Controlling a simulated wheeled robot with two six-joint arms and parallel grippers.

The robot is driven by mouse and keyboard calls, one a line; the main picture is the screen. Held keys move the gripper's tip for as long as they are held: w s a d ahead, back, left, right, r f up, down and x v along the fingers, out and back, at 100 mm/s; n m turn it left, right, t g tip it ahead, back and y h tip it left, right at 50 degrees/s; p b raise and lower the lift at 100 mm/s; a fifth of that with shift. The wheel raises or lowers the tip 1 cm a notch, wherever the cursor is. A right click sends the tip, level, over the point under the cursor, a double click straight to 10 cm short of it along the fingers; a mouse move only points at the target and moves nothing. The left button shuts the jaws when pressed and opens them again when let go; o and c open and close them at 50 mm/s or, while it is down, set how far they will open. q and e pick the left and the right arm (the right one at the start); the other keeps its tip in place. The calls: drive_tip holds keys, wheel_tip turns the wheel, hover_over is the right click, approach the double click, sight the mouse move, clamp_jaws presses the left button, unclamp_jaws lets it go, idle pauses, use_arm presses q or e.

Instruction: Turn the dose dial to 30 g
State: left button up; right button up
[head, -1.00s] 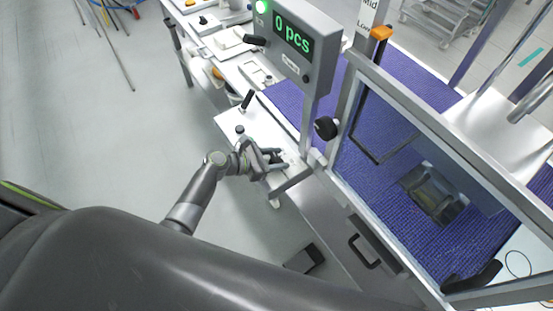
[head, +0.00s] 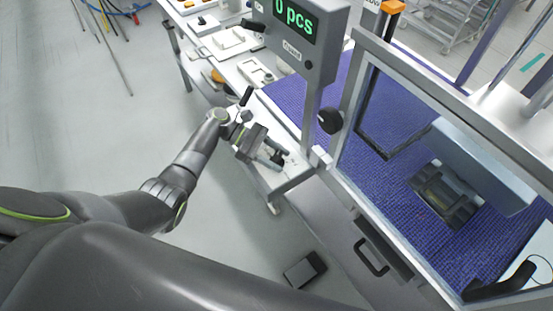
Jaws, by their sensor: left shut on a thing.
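My left gripper (head: 273,157) reaches in from the left, over a white panel at the near end of the bench, beside the display post. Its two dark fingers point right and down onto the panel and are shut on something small. The gripper hides what it holds; by its place this is the dose dial, but its marks and setting cannot be read. A grey display box (head: 300,40) above reads "0 pcs" in green. My right gripper is not in view.
A black round knob (head: 330,120) sticks out beside the clear-windowed guard frame (head: 440,92). A purple-blue belt (head: 385,165) runs behind it. A drawer-like front with a black handle (head: 371,257) is below. Open floor (head: 70,130) lies at the left.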

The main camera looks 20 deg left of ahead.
use_arm(q)
drive_tip(key=shift+m+g, duration=0.4)
drive_tip(key=o, duration=1)
drive_tip(key=shift+a, duration=0.1)
drive_tip(key=b+v, duration=0.5)
drive_tip(key=v, duration=1.1)
drive_tip(key=shift+w, duration=0.1)
drive_tip(key=shift+a+r, duration=0.4)
drive_tip(key=shift+a, duration=0.15)
